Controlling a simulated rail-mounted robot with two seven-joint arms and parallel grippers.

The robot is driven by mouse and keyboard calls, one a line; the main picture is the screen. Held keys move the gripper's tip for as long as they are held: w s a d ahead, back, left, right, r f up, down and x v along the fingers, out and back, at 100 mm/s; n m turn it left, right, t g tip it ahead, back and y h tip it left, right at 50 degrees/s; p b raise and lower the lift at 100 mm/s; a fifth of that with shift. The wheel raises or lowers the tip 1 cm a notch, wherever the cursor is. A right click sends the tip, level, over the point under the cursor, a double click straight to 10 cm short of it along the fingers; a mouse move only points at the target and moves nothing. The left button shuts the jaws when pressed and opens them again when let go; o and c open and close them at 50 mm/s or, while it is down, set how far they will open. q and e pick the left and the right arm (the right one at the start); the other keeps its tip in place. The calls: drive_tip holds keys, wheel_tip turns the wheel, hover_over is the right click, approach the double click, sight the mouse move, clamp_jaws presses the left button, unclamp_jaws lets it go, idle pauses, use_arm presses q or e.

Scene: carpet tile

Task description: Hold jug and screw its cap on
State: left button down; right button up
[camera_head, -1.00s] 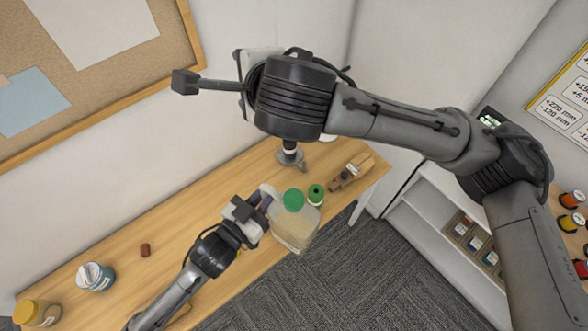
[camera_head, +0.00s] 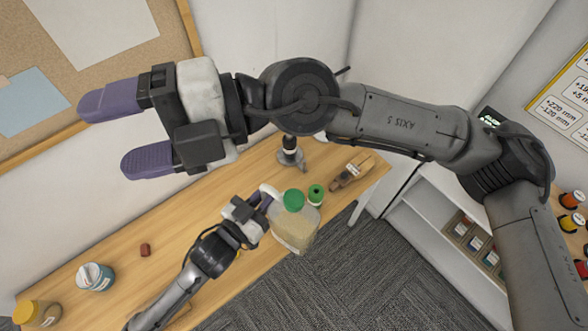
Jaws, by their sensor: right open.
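The jug (camera_head: 293,230) is pale and translucent with a light handle, and it shows at the table's front edge. A green cap (camera_head: 293,200) sits at its mouth; how tight it is cannot be told. My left gripper (camera_head: 264,204) is at the jug's handle, its purple fingers closed on it and partly hidden. My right gripper (camera_head: 103,133) is open and empty, high in the foreground and up-left of the jug, with its purple fingers pointing left.
The wooden table (camera_head: 190,215) holds a green spool (camera_head: 315,194), a wooden clamp-like tool (camera_head: 352,172), a grey stand (camera_head: 290,155), a small brown cylinder (camera_head: 145,250), a blue jar (camera_head: 95,277) and a yellow-lidded jar (camera_head: 37,313). The table's middle left is mostly clear.

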wheel_tip(320, 180, down, 5)
drive_tip(key=d+n+h, duration=0.1)
drive_tip(key=n+h, duration=0.3)
drive_tip(key=n, duration=0.3)
drive_tip(key=n+t+h, duration=0.5)
drive_tip(key=n+h, duration=0.8)
drive_tip(key=n, duration=0.8)
hover_over(294, 198)
drive_tip(key=f, duration=0.7)
drive_tip(key=a+f, duration=0.1)
drive_tip(key=f, duration=0.3)
drive_tip(key=shift+f, duration=0.35)
drive_tip(key=shift+d+n+h, duration=0.3)
drive_tip(key=shift+d+n, duration=0.2)
drive_tip(key=shift+n, duration=1.8)
drive_tip(key=shift+f, duration=0.1)
drive_tip(key=shift+f, duration=3.9)
